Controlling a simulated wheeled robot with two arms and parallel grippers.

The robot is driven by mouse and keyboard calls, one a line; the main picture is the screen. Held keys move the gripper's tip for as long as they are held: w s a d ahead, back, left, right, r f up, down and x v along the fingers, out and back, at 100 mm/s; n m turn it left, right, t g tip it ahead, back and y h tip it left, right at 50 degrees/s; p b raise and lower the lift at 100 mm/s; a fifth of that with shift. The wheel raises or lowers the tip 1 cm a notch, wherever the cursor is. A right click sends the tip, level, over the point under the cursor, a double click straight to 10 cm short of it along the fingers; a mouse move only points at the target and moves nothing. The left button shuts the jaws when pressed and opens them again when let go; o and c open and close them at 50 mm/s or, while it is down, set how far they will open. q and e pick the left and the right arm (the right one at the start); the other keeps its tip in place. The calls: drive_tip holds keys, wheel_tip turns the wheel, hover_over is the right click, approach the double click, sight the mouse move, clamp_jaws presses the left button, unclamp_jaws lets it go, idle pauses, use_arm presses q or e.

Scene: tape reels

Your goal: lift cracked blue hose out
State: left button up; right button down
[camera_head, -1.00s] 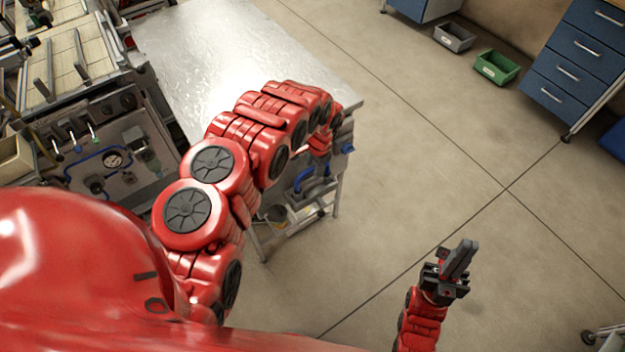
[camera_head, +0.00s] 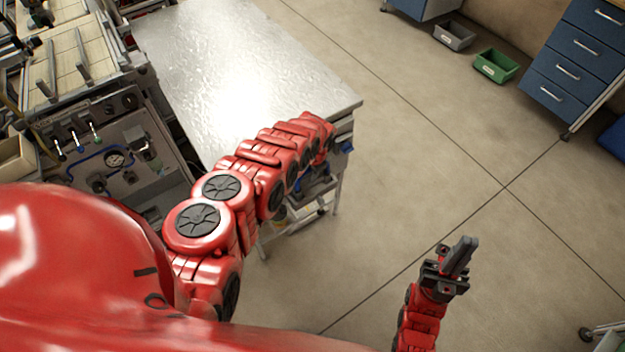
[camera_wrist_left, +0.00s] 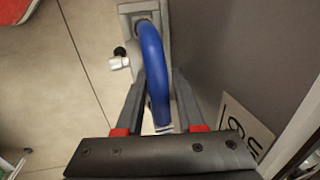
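The blue hose (camera_wrist_left: 153,65) shows in the left wrist view as a thick curved tube. Its far end meets a grey metal fitting (camera_wrist_left: 128,25), and it runs back between the fingers of my left gripper (camera_wrist_left: 160,90). The fingers stand apart, one on each side of the hose, and I see no firm grip on it. Cracks cannot be made out. In the head view my left arm reaches to the table's near right end and hides the left gripper and most of the hose. My right gripper (camera_head: 460,257) is over open floor, its fingers together and empty.
A metal-topped table (camera_head: 270,60) stands beside my left arm, with a lower shelf at its end. A machine panel with a gauge (camera_head: 115,158) is at the left. A green bin (camera_head: 495,66), a grey bin (camera_head: 454,36) and blue drawers (camera_head: 570,65) stand far right. The middle floor is clear.

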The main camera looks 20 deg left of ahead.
use_arm(q)
clamp_jaws()
drive_tip(key=shift+w+r, duration=0.1)
drive_tip(key=shift+r, duration=0.05)
idle(0.4)
